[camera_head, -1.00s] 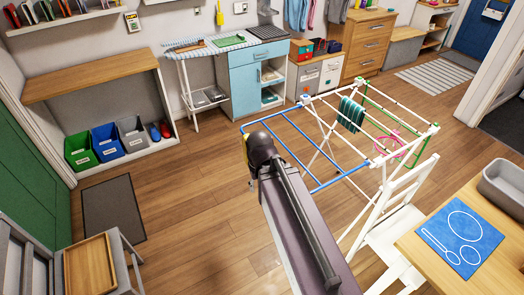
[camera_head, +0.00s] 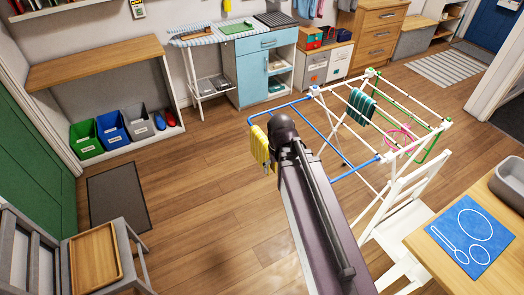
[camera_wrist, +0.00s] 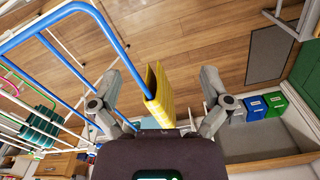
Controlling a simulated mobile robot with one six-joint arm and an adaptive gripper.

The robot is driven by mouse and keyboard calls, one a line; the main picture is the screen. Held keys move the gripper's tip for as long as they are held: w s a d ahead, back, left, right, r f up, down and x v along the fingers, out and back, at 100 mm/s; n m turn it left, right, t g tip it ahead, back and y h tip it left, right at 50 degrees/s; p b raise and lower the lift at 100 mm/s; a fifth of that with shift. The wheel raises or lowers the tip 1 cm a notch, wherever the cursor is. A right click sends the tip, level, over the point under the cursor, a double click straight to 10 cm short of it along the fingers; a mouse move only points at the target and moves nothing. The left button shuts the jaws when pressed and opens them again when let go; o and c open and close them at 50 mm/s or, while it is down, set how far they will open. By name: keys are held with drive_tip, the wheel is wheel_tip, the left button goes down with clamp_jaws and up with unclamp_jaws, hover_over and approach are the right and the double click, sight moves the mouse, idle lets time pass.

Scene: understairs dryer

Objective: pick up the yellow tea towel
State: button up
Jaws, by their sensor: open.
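The yellow tea towel (camera_head: 260,147) hangs over the blue rail (camera_head: 348,171) at the near left end of the drying rack. In the wrist view the towel (camera_wrist: 159,97) hangs from the blue rail, seen nearly edge-on. My gripper (camera_wrist: 160,76) is open, with one finger on each side of the towel and visible gaps between. I cannot tell how deep the towel sits between the fingers.
A dark green striped cloth (camera_head: 360,107) and a pink ring (camera_head: 400,138) are on the rack. A white chair (camera_head: 404,205) stands close to the rack's right side. Green, blue and grey bins (camera_head: 139,124) stand at the left wall. The floor left of the rack is clear.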

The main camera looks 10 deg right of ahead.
sight(263, 137)
drive_tip(key=w+f+n+b, duration=0.1)
drive_tip(key=w+n, duration=0.2)
drive_tip(key=w, duration=2.4)
drive_tip(key=shift+w+d, duration=0.35)
drive_tip(key=shift+w, duration=0.05)
drive_tip(key=shift+f, duration=0.1)
wheel_tip(263, 137, down, 8)
drive_tip(key=b, duration=0.8)
drive_tip(key=shift+s+f+b, duration=0.1)
drive_tip(key=shift+f+b, duration=0.15)
drive_tip(key=shift+b, duration=0.05)
drive_tip(key=shift+a+f+b, duration=0.15)
drive_tip(key=shift+f+b, duration=2.45)
drive_tip(key=c, duration=1.3)
